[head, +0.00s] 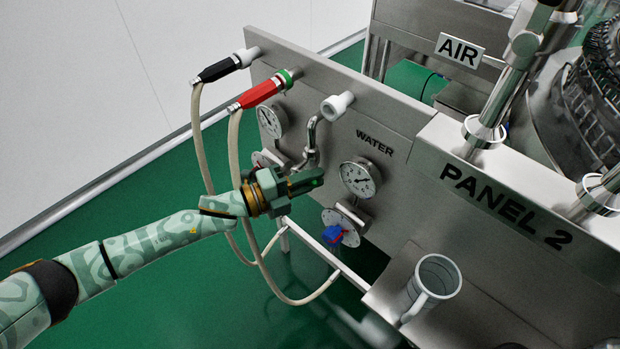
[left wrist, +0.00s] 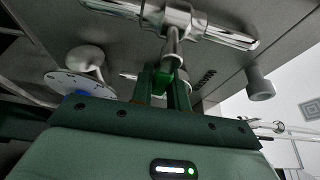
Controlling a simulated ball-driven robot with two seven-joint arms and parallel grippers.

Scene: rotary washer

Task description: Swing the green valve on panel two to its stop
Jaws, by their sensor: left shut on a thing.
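The panel (head: 400,150), marked PANEL 2 and WATER, stands in the middle of the head view. My left gripper (head: 310,180) reaches it from the left, in front of the bent silver pipe (head: 312,140). In the left wrist view its fingers are shut on the green valve (left wrist: 163,82), a small green piece below the silver pipe fitting (left wrist: 180,22). In the head view the gripper hides most or all of this valve, and its angle cannot be told. My right gripper is not in view.
A blue valve (head: 332,234) sits on a round flange lower on the panel. A gauge (head: 360,177) is right of my gripper. Hoses with black (head: 220,68) and red (head: 262,92) handles hang at left. A metal mug (head: 444,275) stands on the ledge at lower right.

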